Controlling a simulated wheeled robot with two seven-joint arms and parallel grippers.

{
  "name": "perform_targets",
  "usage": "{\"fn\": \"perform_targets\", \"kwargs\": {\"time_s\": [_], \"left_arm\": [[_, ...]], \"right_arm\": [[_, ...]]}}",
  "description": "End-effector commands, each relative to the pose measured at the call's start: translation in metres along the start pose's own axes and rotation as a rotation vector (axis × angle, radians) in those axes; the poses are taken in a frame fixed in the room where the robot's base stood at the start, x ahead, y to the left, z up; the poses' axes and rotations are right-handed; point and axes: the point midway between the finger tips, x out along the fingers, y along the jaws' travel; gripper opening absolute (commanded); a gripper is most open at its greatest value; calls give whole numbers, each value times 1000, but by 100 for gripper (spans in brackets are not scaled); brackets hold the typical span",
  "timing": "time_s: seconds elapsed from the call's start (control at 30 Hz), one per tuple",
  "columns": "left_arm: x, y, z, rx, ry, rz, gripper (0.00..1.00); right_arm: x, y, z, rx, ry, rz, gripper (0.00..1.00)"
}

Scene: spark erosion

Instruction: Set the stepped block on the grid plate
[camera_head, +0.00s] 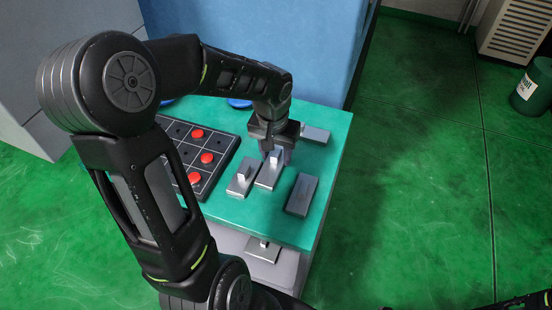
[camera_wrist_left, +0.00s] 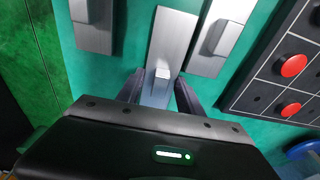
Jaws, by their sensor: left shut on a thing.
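The stepped block (camera_head: 267,178) is a grey metal bar with a small raised block on top, standing on the teal table. My left gripper (camera_head: 276,155) points down over it and is shut on its raised part, which partly hides it. In the left wrist view the bar (camera_wrist_left: 172,42) lies beyond the fingers (camera_wrist_left: 163,84), with the raised part between them. I cannot tell whether the bar still touches the table. The grid plate (camera_head: 222,148) is black with pale lines and red round buttons, left of the gripper. My right gripper is not in view.
A similar grey block (camera_head: 238,185) stands close to the left of the held one. A flatter grey block (camera_head: 302,195) lies to the right, and another (camera_head: 315,133) behind the gripper. A further block (camera_head: 262,250) sits on a lower ledge. The table's right edge is near.

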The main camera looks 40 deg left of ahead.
Motion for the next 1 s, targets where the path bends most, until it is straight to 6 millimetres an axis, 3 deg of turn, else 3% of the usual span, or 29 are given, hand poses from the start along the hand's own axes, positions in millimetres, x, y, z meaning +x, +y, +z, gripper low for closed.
{"fn": "perform_targets", "kwargs": {"time_s": [0.57,1.0], "left_arm": [[-9,0,-3,0,5,-1,0],[-84,0,-12,1,6,0,0]], "right_arm": [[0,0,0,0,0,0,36],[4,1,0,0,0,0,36]]}}
